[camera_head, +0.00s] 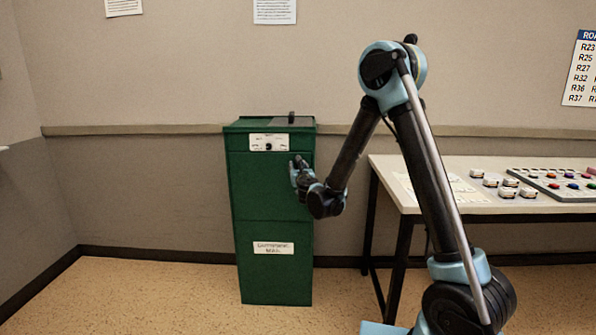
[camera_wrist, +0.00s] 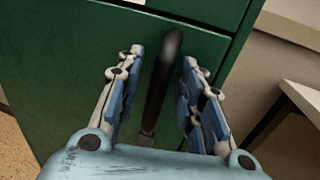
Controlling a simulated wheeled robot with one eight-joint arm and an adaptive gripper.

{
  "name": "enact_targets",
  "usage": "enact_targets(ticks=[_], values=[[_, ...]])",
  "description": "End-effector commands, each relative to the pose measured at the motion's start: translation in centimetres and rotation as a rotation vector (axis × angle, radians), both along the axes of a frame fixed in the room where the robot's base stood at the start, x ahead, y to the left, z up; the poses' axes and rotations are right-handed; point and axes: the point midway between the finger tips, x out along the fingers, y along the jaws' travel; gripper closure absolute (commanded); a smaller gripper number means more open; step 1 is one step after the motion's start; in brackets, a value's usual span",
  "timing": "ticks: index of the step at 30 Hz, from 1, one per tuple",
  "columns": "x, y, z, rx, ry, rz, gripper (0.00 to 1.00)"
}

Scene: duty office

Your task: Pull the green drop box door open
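The green drop box (camera_head: 272,230) stands on the floor against the back wall, with a white label plate near its top and another lower on its front. Its door (camera_wrist: 75,70) looks closed in both views. In the wrist view a dark bar handle (camera_wrist: 163,80) on the green front runs between my gripper's (camera_wrist: 160,75) two fingers. The fingers are open, with a gap on each side of the handle. In the head view my gripper (camera_head: 296,172) is at the upper right of the box front, and it hides the handle there.
A table (camera_head: 445,199) stands to the right of the box, holding several small white items and a grey tray (camera_head: 545,181) of coloured pieces. The table's leg is close to my arm. The floor (camera_head: 150,300) left of and in front of the box is clear.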

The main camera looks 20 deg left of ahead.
Motion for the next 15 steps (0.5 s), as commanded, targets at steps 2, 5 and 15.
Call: enact_targets(ticks=[2,5,15], values=[[0.1,0.05,0.01,0.0,0.0,0.0,0.65],[0.1,0.05,0.01,0.0,0.0,0.0,0.65],[0.07,0.03,0.01,0.0,0.0,0.0,1.0]])
